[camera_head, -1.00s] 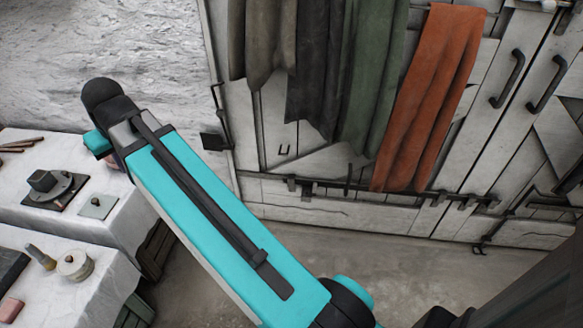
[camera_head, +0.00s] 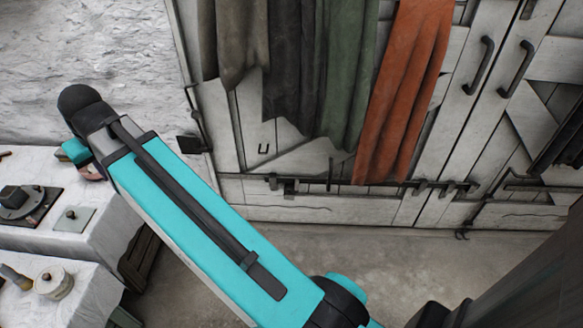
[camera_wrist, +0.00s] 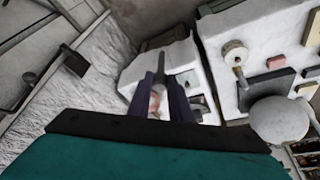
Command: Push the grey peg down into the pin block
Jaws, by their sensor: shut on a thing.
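My gripper (camera_wrist: 163,90) has two purple fingers, close together around a small pale, pinkish thing (camera_wrist: 156,103). That thing is partly hidden by the fingers, and I cannot tell what it is. In the head view my gripper is mostly hidden behind my arm's dark wrist, over the back table's right part. A pale square plate (camera_head: 75,219) with a small dark knob lies on that table, below and left of my wrist; it also shows in the wrist view (camera_wrist: 189,78). I cannot tell whether it is the pin block. I cannot make out a grey peg.
A dark plate with a round base and block (camera_head: 18,200) lies left of the square plate. The front white table (camera_head: 85,285) bears a pale spool (camera_head: 52,283) and a handled tool (camera_head: 15,277). Cloths (camera_head: 405,90) hang on the cabinet at right. The floor between is clear.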

